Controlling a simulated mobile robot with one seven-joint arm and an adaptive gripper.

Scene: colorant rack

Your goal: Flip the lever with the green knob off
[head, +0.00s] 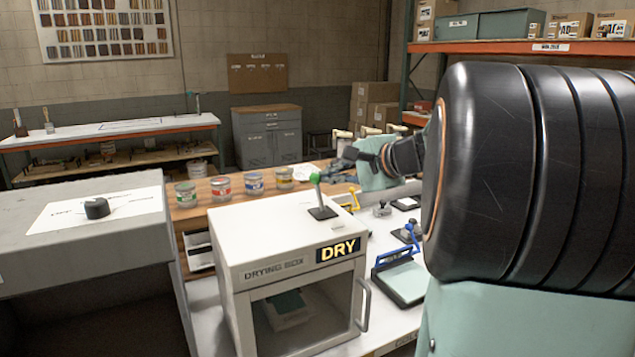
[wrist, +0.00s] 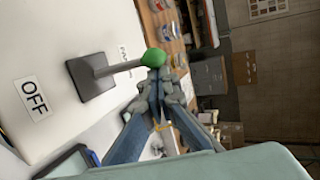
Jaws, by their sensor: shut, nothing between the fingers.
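The lever's green knob (head: 315,178) tops a grey stalk on a dark square base (head: 322,212), on top of the white drying box (head: 232,227). The stalk stands up from the base, leaning slightly left in the head view. In the wrist view the green knob (wrist: 153,57) is right at the tips of my gripper (wrist: 158,80). Its fingers are together with nothing between them. I cannot tell whether they touch the knob. An OFF label (wrist: 34,97) lies on the box top near the base. My gripper also shows in the head view (head: 330,173), right of the knob.
Several paint cans, one of them red-labelled (head: 221,188), stand on the wooden bench behind the box. A blue-handled screen frame (head: 404,280) lies to the right. A grey cabinet with a black dial (head: 97,208) stands left.

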